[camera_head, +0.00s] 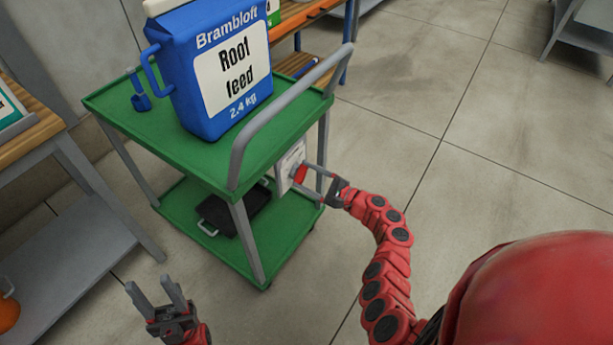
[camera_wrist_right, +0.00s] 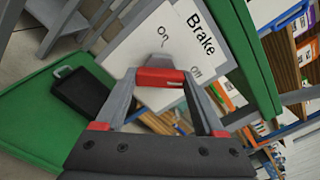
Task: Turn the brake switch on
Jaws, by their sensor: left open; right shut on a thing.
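The brake switch has a red handle (camera_wrist_right: 160,77) in front of a pale plate (camera_wrist_right: 135,47) marked "Brake", "on" and "off". The plate is on the end of the green cart; the handle also shows in the head view (camera_head: 300,174). My right gripper (camera_wrist_right: 160,85) is shut on the red handle, one finger on each side. It reaches the plate from the right in the head view (camera_head: 311,175). I cannot tell which mark the handle is at. My left gripper (camera_head: 150,287) is open and empty, low in front of the cart.
The green cart (camera_head: 122,103) carries a large blue Root feed jug (camera_head: 183,90) and a small blue scoop (camera_head: 139,100). A black tray (camera_head: 233,215) lies on its lower shelf. A grey handrail (camera_head: 290,110) rises above the plate.

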